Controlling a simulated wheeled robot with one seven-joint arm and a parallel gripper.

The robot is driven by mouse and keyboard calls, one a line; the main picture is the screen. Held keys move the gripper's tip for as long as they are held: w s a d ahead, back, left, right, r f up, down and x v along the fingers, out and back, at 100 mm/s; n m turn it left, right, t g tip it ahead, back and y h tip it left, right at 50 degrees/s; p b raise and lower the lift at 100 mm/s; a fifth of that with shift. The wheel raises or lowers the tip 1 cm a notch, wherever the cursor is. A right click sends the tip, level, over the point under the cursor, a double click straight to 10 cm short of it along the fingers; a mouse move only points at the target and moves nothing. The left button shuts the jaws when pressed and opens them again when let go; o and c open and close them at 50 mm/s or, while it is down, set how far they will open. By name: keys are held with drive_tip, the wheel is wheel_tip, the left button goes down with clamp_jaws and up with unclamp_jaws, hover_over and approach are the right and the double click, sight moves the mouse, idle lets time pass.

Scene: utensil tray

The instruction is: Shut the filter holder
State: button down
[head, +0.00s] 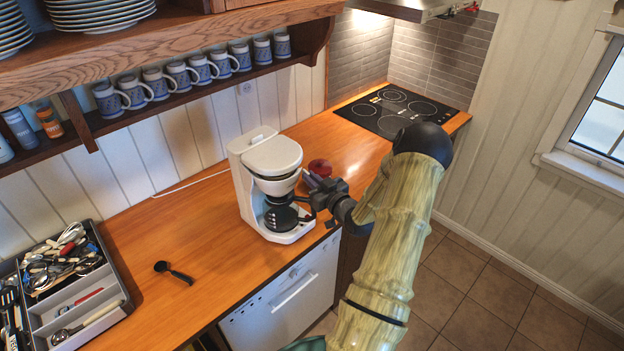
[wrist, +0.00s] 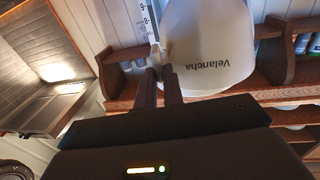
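The white coffee maker (head: 246,177) stands on the wooden counter. Its white filter holder (head: 278,184) sits under the lid, above the glass carafe (head: 280,216). In the wrist view a large rounded white part lettered "Velancha", which looks like the filter holder (wrist: 208,45), appears upside down. My gripper (head: 313,198) is at the right of the coffee maker, near the carafe's height. Its fingers (wrist: 160,72) are close together, with nothing visible held between them. Their tips are close to the white part's edge; I cannot tell whether they touch. How far the holder stands out is unclear.
A dark red round item (head: 320,167) and a purplish item are behind my gripper. A black cooktop (head: 397,109) is at the back right. A black scoop (head: 173,271) lies left on the counter, beside a utensil tray (head: 119,283). A shelf of mugs (head: 181,96) hangs above.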

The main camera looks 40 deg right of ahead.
drive_tip(key=w+d+b, duration=0.2)
drive_tip(key=d+b, duration=0.1)
drive_tip(key=b, duration=0.1)
drive_tip(key=shift+w+r, duration=0.1)
drive_tip(key=shift+w, duration=0.2)
idle(0.3)
drive_tip(key=c, duration=1.8)
unclamp_jaws()
drive_tip(key=shift+w, duration=0.1)
